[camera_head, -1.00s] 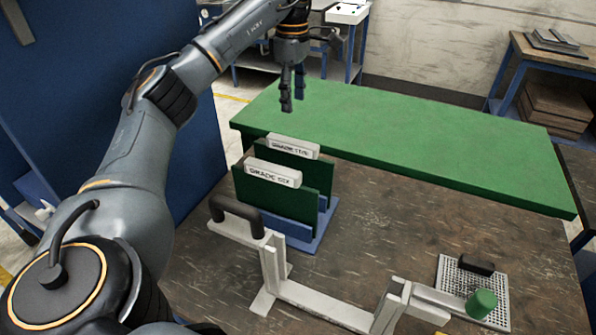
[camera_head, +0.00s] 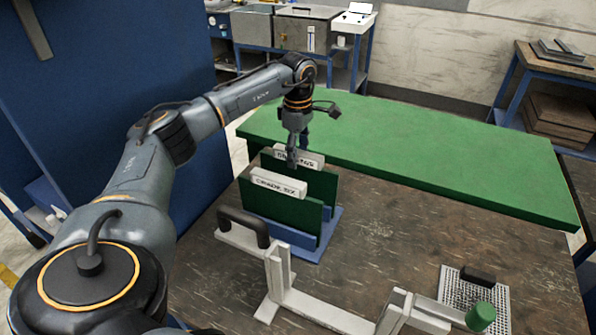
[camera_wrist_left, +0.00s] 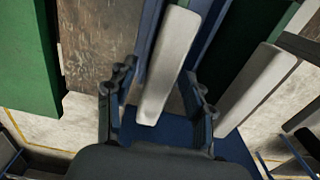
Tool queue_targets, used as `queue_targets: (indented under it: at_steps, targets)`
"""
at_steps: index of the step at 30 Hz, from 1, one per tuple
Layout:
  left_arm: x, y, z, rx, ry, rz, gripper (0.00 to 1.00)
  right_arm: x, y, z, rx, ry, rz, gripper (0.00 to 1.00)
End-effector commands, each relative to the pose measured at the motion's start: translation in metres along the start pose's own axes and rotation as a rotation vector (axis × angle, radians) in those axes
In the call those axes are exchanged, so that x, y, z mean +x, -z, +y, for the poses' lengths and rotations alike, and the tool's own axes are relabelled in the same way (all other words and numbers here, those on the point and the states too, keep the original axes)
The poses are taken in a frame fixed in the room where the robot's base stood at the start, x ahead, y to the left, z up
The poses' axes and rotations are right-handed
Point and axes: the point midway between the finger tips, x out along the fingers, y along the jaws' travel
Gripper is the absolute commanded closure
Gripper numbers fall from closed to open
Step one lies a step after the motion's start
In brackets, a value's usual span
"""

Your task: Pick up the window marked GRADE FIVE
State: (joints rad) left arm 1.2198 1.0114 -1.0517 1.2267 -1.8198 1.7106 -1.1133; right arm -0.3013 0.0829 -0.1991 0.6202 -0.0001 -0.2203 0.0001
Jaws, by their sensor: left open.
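The window marked GRADE FIVE is a dark green panel with a white top bar (camera_head: 312,160), upright in a blue rack (camera_head: 326,235). My gripper hides part of its lettering in the head view. In front of it stands a similar window marked GRADE SIX (camera_head: 278,186). My left gripper (camera_head: 292,164) points down at the GRADE FIVE bar. In the left wrist view the open fingers (camera_wrist_left: 155,108) lie on either side of that white bar (camera_wrist_left: 170,60), apparently without closing on it. The GRADE SIX bar (camera_wrist_left: 258,85) is to the right. My right gripper is not in view.
A long green board (camera_head: 420,150) lies along the back of the brown table (camera_head: 390,225). A pale metal frame with a black handle (camera_head: 243,226) stands close in front of the rack. A perforated plate (camera_head: 462,295) with a green knob (camera_head: 481,316) is at right.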

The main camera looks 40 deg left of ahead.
Motion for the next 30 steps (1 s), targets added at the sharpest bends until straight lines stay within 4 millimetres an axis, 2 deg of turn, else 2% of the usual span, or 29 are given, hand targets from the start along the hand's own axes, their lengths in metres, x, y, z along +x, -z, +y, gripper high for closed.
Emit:
queue_targets:
  at_steps: [4,10,11,18,30]
  targets:
    - [0.0104,0.0,-0.0005,0.0,0.001,0.0,0.47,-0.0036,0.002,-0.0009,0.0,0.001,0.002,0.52]
    - [0.0115,-0.0002,-0.0002,0.001,0.0,0.0,0.47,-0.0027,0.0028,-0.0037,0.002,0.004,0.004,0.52]
    - [0.0115,-0.0002,-0.0002,0.001,0.0,0.0,0.51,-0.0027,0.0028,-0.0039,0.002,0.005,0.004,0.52]
    - [0.0112,-0.0003,-0.0002,0.001,0.0,-0.001,1.0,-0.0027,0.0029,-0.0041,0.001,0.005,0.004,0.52]
    - [0.0098,-0.0004,0.0002,0.0,-0.002,-0.001,1.0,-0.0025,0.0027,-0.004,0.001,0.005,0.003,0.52]
